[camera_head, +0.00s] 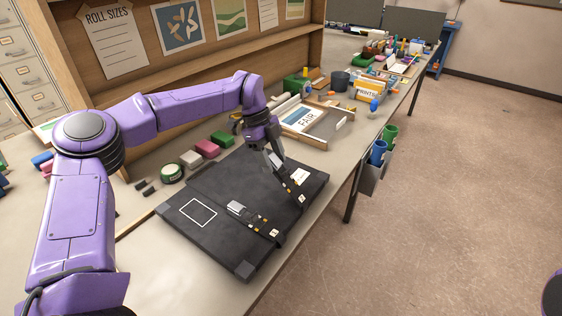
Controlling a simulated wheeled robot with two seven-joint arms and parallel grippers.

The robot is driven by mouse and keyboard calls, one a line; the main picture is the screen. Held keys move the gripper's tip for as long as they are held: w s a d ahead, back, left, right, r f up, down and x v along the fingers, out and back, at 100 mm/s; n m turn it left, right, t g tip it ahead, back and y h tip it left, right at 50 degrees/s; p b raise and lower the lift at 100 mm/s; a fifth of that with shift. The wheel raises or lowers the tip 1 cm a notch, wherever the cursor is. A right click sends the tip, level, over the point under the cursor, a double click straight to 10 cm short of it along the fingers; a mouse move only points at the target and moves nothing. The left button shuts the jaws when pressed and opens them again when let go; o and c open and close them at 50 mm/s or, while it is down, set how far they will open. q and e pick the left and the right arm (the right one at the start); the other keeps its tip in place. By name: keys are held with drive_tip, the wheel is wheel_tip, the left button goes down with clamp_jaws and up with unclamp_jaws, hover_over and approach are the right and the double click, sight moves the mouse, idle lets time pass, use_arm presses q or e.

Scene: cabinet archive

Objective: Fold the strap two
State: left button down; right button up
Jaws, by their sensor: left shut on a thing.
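A flat black portfolio case (217,188) lies on the table with a white outlined rectangle on its cover. A dark strap with a metal buckle (237,208) crosses its near part and ends in a pale tip by the front edge. A second dark strap (291,190) lies farther right, with a white label (300,176) beside it. My left gripper (278,165) is over the far right part of the case, shut on the second strap; the fingers partly hide the hold. My right gripper is out of view.
A green round tape roll (172,173) and pink blocks (207,148) sit behind the case. Blue and green cups (378,152) hang off the table's right edge. A wooden board wall runs along the back.

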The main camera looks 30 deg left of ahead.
use_arm(q)
drive_tip(key=shift+h, duration=0.6)
drive_tip(key=shift+w+a+f+b, duration=0.1)
drive_tip(key=shift+a+f+b, duration=0.5)
drive_tip(key=shift+f, duration=0.3)
drive_tip(key=shift+w+a+f+b, duration=0.1)
drive_tip(key=shift+a+f+b, duration=0.4)
drive_tip(key=shift+a+f, duration=0.3)
drive_tip(key=shift+d, duration=0.15)
drive_tip(key=c, duration=0.7)
unclamp_jaws()
drive_tip(key=shift+o, duration=0.9)
drive_tip(key=shift+f, duration=0.1)
drive_tip(key=shift+a+r, duration=0.25)
drive_tip(key=shift+r, duration=0.15)
drive_tip(key=b+v, duration=0.1)
drive_tip(key=v, duration=0.8)
drive_tip(key=shift+a+r, duration=0.25)
drive_tip(key=shift+r, duration=0.05)
